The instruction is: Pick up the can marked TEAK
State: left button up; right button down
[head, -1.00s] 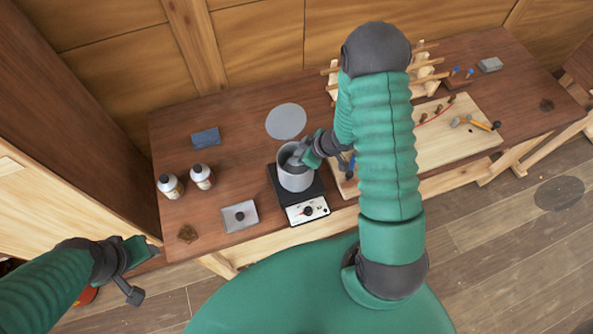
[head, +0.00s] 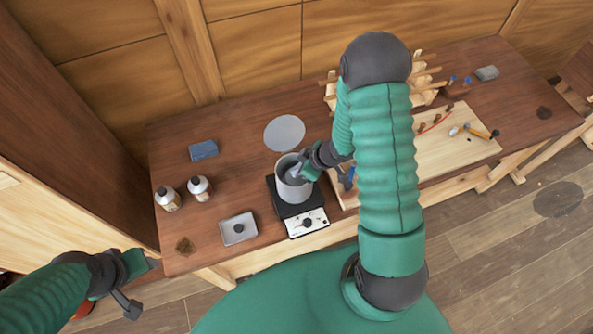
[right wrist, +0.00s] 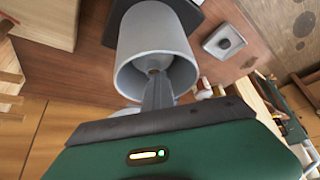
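Two white-labelled cans with dark caps stand upright at the left of the bench, a left can (head: 167,198) and a right can (head: 200,188). Their labels are too small to read, so I cannot tell which is marked TEAK. My right gripper (head: 297,173) is at the mouth of a grey pot (head: 292,191), far right of the cans. In the right wrist view its dark finger (right wrist: 158,92) reaches into the pot (right wrist: 155,35); whether it grips anything is unclear. My left gripper (head: 142,284) is open and empty, low at the left, off the bench's front edge.
The pot sits on a black hot plate (head: 306,224). A grey tray with a dark knob (head: 238,228), a blue block (head: 203,150) and a grey disc (head: 284,133) lie nearby. A pale board with tools (head: 460,150) and a wooden rack (head: 425,85) are at right.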

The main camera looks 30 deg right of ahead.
jog(key=r, duration=0.2)
jog(key=r+p, duration=0.1)
jog(key=r, duration=0.1)
jog(key=w+d+r+p, duration=0.1)
jog(key=r, duration=0.1)
jog(key=shift+r, duration=0.35)
pick_arm(q)
jog(key=w+p+v, duration=0.2)
jog(key=p+v, duration=0.6)
jog(key=v, duration=0.2)
jog(key=shift+w+d+r+p, duration=0.4)
jog(key=shift+r, duration=0.1)
pick_arm(e)
notch_tip(320, 180, up, 20)
jog(key=shift+s+f, duration=0.2)
jog(key=shift+s, duration=0.15)
jog(key=c, duration=2.1)
grip_release()
jog(key=shift+c, duration=0.2)
jog(key=o, duration=1.2)
jog(key=shift+w+a, duration=0.1)
jog(key=shift+a, duration=0.1)
jog(key=o, duration=0.5)
pick_arm(q)
jog(key=shift+a, duration=0.15)
